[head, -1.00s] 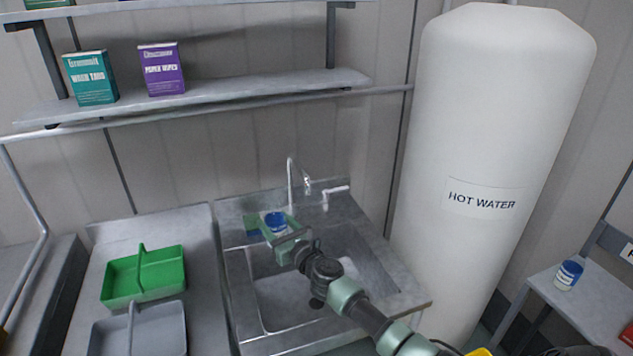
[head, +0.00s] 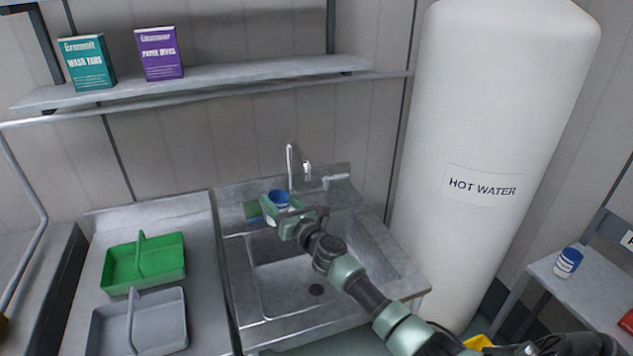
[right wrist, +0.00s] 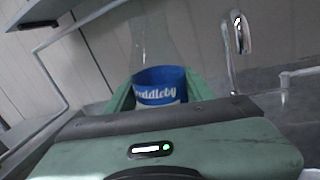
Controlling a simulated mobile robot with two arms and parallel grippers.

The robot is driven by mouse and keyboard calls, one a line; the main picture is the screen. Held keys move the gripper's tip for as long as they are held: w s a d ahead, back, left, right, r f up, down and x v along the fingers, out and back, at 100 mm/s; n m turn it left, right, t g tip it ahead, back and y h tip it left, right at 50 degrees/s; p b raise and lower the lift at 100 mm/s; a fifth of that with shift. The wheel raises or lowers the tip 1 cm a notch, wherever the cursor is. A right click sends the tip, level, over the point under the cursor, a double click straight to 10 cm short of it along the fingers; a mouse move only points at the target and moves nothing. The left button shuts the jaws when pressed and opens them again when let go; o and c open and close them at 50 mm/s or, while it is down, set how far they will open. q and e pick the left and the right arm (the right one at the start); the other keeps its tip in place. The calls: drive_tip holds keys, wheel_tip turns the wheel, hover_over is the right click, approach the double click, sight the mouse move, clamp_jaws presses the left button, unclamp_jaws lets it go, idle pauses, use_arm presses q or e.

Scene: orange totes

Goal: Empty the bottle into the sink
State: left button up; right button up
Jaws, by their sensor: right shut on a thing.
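The bottle shows in the right wrist view as a clear body with a blue label (right wrist: 160,90) that reads partly "uddleby". In the head view only its blue part (head: 280,198) stands out. My right gripper (head: 270,208) is shut on it, with a green finger on each side in the right wrist view (right wrist: 160,100). The bottle is over the back of the metal sink (head: 268,268), near the tap (head: 291,165). Its clear upper part is faint, and I cannot tell its exact tilt or contents. My left gripper is out of view.
A green caddy (head: 145,268) and a grey caddy (head: 170,325) stand on the counter left of the sink. A white hot water tank (head: 480,130) stands close on the right. A blue-and-white can (head: 568,262) is on the right-hand table. A shelf (head: 230,78) spans above.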

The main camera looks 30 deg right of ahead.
sight(284, 174)
drive_tip(key=m+b, duration=0.1)
drive_tip(key=d+r+m+b, duration=0.1)
drive_tip(key=m, duration=0.1)
drive_tip(key=shift+s+t+b, duration=0.15)
drive_tip(key=shift+t+b, duration=0.15)
drive_tip(key=shift+t, duration=0.1)
drive_tip(key=m+b, duration=0.1)
drive_tip(key=r+m+h+b, duration=0.1)
drive_tip(key=m, duration=0.1)
drive_tip(key=shift+d+r, duration=0.15)
drive_tip(key=shift+d, duration=0.25)
drive_tip(key=r+m+b, duration=0.1)
drive_tip(key=m, duration=0.1)
drive_tip(key=r+m+h+b, duration=0.1)
drive_tip(key=m, duration=0.1)
drive_tip(key=a+r+m+t+h+b, duration=0.1)
drive_tip(key=m, duration=0.1)
drive_tip(key=shift+r+m+b, duration=0.4)
drive_tip(key=shift+r+m, duration=0.15)
drive_tip(key=shift+m, duration=0.25)
drive_tip(key=shift+r+m+h, duration=0.15)
drive_tip(key=shift+m+h, duration=0.15)
drive_tip(key=shift+m, duration=0.1)
drive_tip(key=shift+s+d+r+m+h, duration=0.1)
drive_tip(key=shift+d+r+m+h, duration=0.4)
drive_tip(key=shift+m, duration=0.5)
drive_tip(key=shift+r+m, duration=0.35)
drive_tip(key=shift+m, duration=0.15)
